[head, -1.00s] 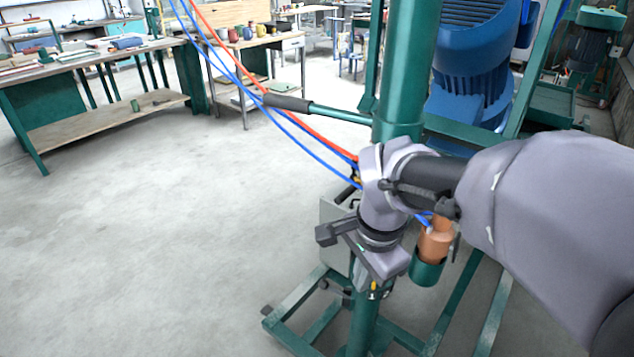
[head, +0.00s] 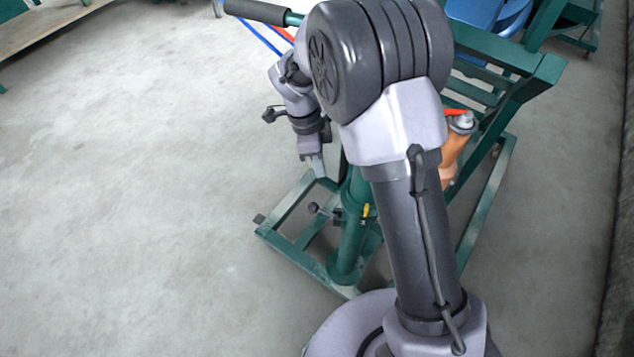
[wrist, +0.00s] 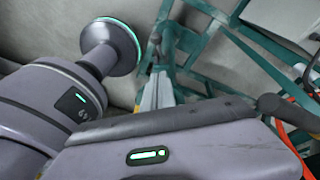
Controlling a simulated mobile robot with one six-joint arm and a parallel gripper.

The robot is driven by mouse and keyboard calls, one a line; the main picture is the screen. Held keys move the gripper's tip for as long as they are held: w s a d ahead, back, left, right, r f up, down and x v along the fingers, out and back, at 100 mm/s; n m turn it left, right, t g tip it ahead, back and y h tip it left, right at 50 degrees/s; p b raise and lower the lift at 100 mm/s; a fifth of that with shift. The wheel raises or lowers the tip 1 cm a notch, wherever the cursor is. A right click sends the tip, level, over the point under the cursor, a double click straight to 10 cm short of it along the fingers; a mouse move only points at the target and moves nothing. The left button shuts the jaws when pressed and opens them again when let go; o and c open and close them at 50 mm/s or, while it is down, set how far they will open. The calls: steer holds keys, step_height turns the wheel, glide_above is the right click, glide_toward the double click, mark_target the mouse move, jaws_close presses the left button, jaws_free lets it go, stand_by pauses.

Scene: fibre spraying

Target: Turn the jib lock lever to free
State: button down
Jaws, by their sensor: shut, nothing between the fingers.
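A small lever with a dark round knob (head: 314,208) sticks out to the left from the green post (head: 350,235), low on the machine; I take it for the jib lock lever. A small yellow mark (head: 367,210) is on the post at about the same height. My gripper (head: 316,168) points down, shut and empty, above the lever and apart from it as far as I can tell.
A green bar with a black grip (head: 258,11) reaches left above my wrist, with blue and red hoses near it. The green base frame (head: 283,212) stands on the floor. An orange spray part (head: 455,150) is behind my arm. The floor at left is clear.

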steer(key=b, duration=0.4)
glide_above(320, 209)
steer(key=w+d, duration=0.1)
steer(key=w+a+x, duration=0.1)
steer(key=a+x, duration=0.1)
steer(key=x, duration=0.7)
steer(key=f+b, duration=0.1)
steer(key=a+f, duration=0.1)
steer(key=f, duration=0.1)
steer(key=shift+a+f+b, duration=0.25)
steer(key=shift+b, duration=0.15)
